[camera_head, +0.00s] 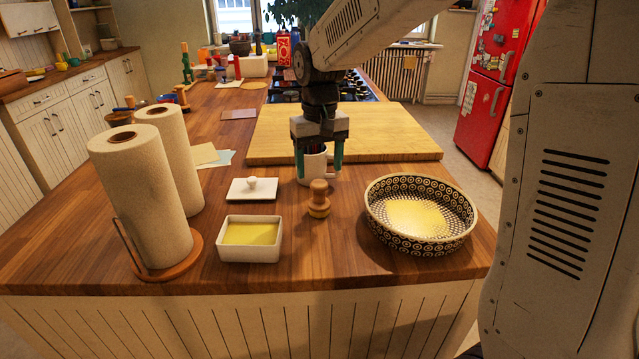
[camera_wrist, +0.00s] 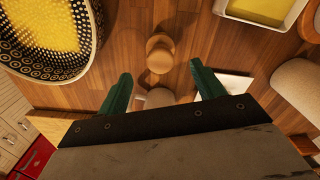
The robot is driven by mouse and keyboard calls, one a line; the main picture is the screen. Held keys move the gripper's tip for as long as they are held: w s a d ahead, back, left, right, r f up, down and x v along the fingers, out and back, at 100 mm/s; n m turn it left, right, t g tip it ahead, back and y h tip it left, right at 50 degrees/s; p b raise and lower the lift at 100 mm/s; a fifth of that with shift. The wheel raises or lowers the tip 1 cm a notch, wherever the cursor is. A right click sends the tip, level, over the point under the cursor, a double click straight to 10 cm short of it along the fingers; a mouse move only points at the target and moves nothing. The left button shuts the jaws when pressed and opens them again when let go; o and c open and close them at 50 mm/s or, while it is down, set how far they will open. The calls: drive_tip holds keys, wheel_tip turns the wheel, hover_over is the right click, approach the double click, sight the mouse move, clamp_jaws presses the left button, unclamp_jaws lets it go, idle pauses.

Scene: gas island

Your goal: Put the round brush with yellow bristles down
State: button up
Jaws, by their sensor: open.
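The round wooden brush (camera_head: 319,199) stands upright on the wooden counter, with its knob handle up. It also shows in the wrist view (camera_wrist: 160,53), just beyond my fingertips. Its yellow bristles cannot be made out. My gripper (camera_head: 319,174) is open, pointing down, its green fingers spread apart. In the wrist view the gap between the fingertips (camera_wrist: 160,72) holds nothing, and the brush appears apart from both fingers.
A white mug (camera_head: 314,166) stands behind the brush, partly hidden by my fingers. A patterned bowl (camera_head: 378,219) is right; a butter dish (camera_head: 249,253) and its white lid (camera_head: 240,189) are left. Paper rolls (camera_head: 140,195) stand farther left. A cutting board (camera_head: 400,148) lies behind.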

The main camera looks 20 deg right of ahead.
drive_tip(key=shift+r, duration=1.8)
drive_tip(key=s+d+t, duration=0.1)
drive_tip(key=s+d, duration=0.2)
drive_tip(key=s, duration=2.7)
drive_tip(key=shift+r, duration=0.1)
